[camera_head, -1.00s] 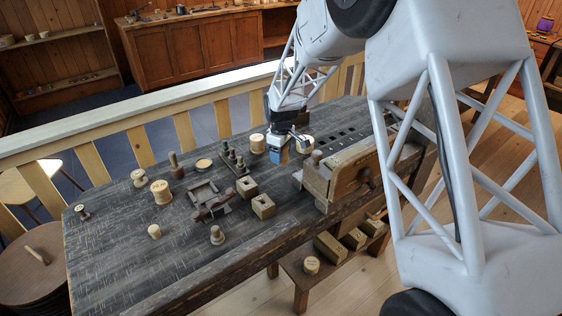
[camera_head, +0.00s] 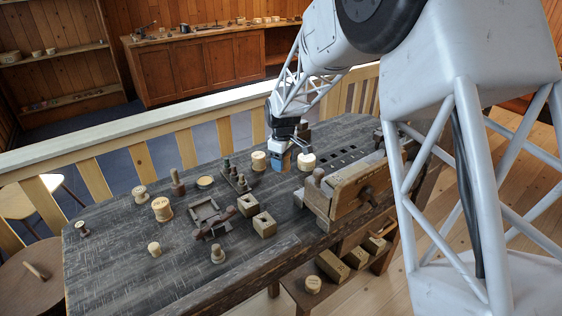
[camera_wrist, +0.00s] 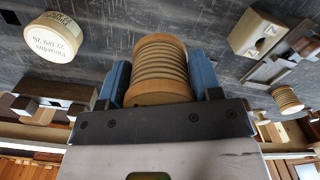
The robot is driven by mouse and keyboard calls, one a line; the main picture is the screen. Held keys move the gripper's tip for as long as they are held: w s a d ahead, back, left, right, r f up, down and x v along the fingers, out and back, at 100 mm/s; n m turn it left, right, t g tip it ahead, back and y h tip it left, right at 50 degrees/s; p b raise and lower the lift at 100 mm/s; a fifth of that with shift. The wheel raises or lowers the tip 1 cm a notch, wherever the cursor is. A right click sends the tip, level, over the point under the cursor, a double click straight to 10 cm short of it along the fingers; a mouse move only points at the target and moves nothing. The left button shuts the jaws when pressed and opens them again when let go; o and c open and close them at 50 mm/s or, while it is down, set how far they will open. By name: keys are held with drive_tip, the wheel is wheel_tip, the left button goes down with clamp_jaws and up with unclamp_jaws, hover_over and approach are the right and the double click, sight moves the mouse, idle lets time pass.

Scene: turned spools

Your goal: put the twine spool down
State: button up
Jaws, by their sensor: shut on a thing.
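The twine spool (camera_wrist: 160,70), wooden-ended and wound with ribbed brown cord, sits between the two blue fingers of my gripper (camera_wrist: 161,82) in the wrist view. The fingers are shut on its sides. In the head view my gripper (camera_head: 279,163) is low over the back part of the dark workbench (camera_head: 130,255), left of the wooden vise (camera_head: 345,190). There the held spool is mostly hidden by the gripper. I cannot tell whether it touches the bench top.
A pale labelled round piece (camera_head: 306,161) stands close right of my gripper, and another pale one (camera_head: 259,160) stands to its left. Holed wooden blocks (camera_head: 264,224) and a dark frame (camera_head: 206,212) lie nearer. The front left bench top has free room.

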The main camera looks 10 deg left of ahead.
drive_tip(key=shift+n, duration=0.5)
drive_tip(key=s+a, duration=0.5)
drive_tip(key=a, duration=0.7)
drive_tip(key=s+a, duration=0.6)
drive_tip(key=a, duration=0.6)
drive_tip(key=s+a, duration=0.6)
drive_tip(key=a, duration=0.6)
drive_tip(key=shift+s+r, duration=0.15)
drive_tip(key=shift+s, duration=0.05)
drive_tip(key=s+a, duration=1.1)
drive_tip(key=shift+a, duration=0.1)
drive_tip(key=shift+f, duration=3.1)
